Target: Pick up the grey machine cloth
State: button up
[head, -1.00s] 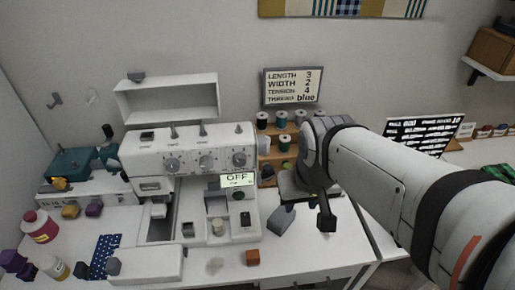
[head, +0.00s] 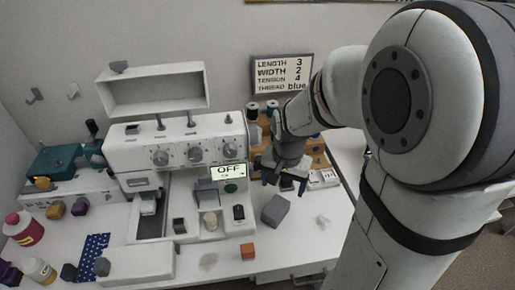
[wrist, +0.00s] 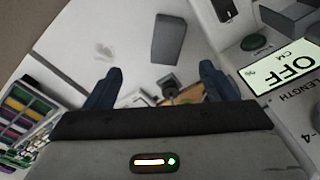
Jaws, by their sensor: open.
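My gripper (head: 285,184) is open and empty, above the white table just right of the sewing machine (head: 185,150). Its two dark fingers (wrist: 160,72) are spread apart in the wrist view. A grey block-like piece (head: 275,210) lies on the table in front of the gripper, clear of it. It also shows beyond the fingers in the wrist view (wrist: 168,38). A small pale crumpled scrap (head: 322,220) lies to its right, and shows as a faint patch in the wrist view (wrist: 103,50). I cannot tell which of these is the cloth.
The machine's display (head: 228,171) reads OFF. An orange block (head: 247,251) and a beige patch (head: 208,261) lie at the front. A wooden thread rack (head: 318,150) stands behind the gripper. The table between the grey piece and the pale scrap is clear.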

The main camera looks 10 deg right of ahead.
aim_at(276, 206)
jog(key=w+f+m, duration=0.1)
jog(key=f, duration=0.1)
jog(key=w+f+m, duration=0.1)
jog(key=f, duration=0.2)
jog(key=w+f+g+b, duration=0.1)
jog(key=f, duration=0.2)
jog(key=shift+w+m, duration=0.25)
jog(key=shift+m, duration=0.15)
notch_tip(276, 206, down, 8)
jog(key=shift+a+f, duration=0.1)
jog(key=shift+c, duration=0.2)
jog(key=c, duration=1.1)
jog(key=shift+r, duration=0.2)
notch_tip(276, 206, up, 10)
jog(key=shift+f, duration=0.1)
